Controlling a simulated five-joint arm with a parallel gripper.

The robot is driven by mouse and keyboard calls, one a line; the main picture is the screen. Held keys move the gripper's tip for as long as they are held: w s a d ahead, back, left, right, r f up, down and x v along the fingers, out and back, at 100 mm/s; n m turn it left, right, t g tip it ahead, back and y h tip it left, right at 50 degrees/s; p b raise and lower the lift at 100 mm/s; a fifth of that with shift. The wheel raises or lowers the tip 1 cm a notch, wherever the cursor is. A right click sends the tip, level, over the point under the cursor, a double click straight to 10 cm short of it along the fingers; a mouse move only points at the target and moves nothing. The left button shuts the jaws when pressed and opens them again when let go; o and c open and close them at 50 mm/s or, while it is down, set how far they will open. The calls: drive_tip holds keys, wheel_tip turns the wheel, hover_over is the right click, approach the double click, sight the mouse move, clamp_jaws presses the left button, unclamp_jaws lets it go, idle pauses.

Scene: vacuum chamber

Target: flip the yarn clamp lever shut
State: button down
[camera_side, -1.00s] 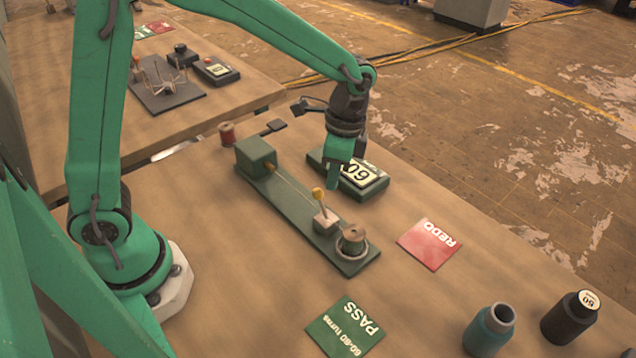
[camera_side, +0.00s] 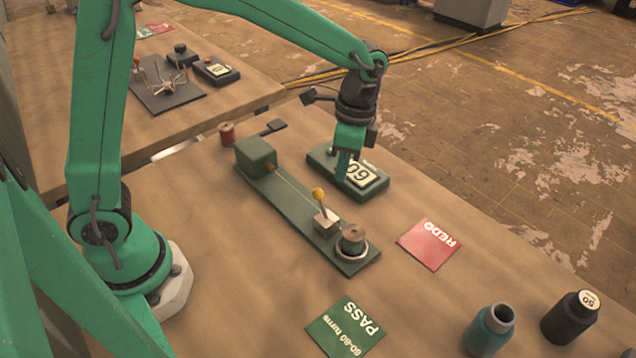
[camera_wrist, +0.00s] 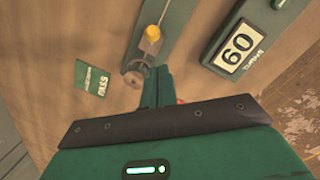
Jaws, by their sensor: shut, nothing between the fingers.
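The yarn clamp is a pale block (camera_side: 326,224) on a long green base (camera_side: 290,208). Its lever rises from the block, close to upright and leaning slightly, with a yellow knob (camera_side: 319,194) on top. The knob (camera_wrist: 153,33) also shows in the wrist view. A thin yarn runs from a green box (camera_side: 256,157) along the base toward the clamp. My gripper (camera_side: 343,182) is shut and empty. It hangs right of the knob in the side view, apart from it, in front of the counter. Its fingers (camera_wrist: 158,76) point past the spool in the wrist view.
A green counter reading 60 (camera_side: 371,190) stands right of the base. A spool (camera_side: 351,240) sits in a ring at the base's near end. A red REDO card (camera_side: 428,244), a green PASS card (camera_side: 345,325) and two yarn cones lie nearer. Bare table separates these.

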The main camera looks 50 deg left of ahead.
drive_tip(key=w+a+r, duration=0.2)
drive_tip(key=a+r, duration=0.5)
drive_tip(key=shift+w+r, duration=0.25)
drive_tip(key=shift+w, duration=0.1)
drive_tip(key=s+a+r+n+t, duration=0.1)
drive_tip(key=s+a+n+t, duration=0.1)
drive_tip(key=s+n, duration=0.3)
drive_tip(key=s+a+r+n+t, duration=0.2)
drive_tip(key=s+n+t, duration=0.3)
drive_tip(key=s, duration=0.8)
drive_tip(key=shift+s+a+r, duration=0.3)
drive_tip(key=shift+s+a, duration=0.05)
drive_tip(key=shift+s, duration=0.05)
